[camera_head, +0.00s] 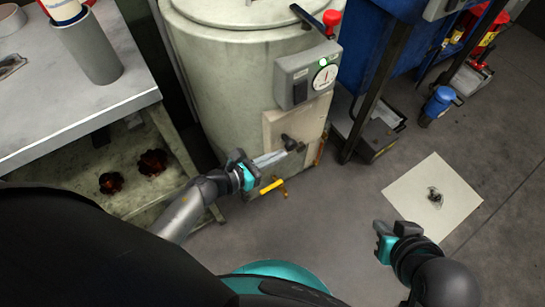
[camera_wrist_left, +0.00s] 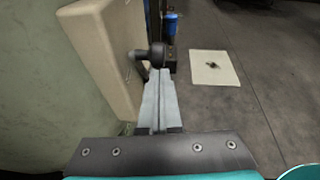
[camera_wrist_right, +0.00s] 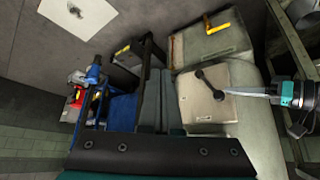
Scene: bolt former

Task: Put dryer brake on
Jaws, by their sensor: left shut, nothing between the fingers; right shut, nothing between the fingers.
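The dryer (camera_head: 235,75) is a large pale cylinder with a beige panel box (camera_head: 285,130) low on its front. A dark lever with a round black knob (camera_head: 289,142), probably the brake, sticks out of the panel. In the left wrist view the knob (camera_wrist_left: 157,55) is just beyond my fingertips. My left gripper (camera_head: 282,155) is shut and empty, its tips close to the knob; contact is unclear. The lever (camera_wrist_right: 210,83) and panel (camera_wrist_right: 215,110) also show in the right wrist view. My right gripper (camera_head: 382,230) is shut and empty over the floor, away from the dryer.
A grey control box with a gauge (camera_head: 307,73) and red button is above the panel. A yellow handle (camera_head: 272,186) juts out below. A metal table (camera_head: 90,85) stands left, a blue machine (camera_head: 370,50) right. A pale floor sheet (camera_head: 432,197) lies on open floor.

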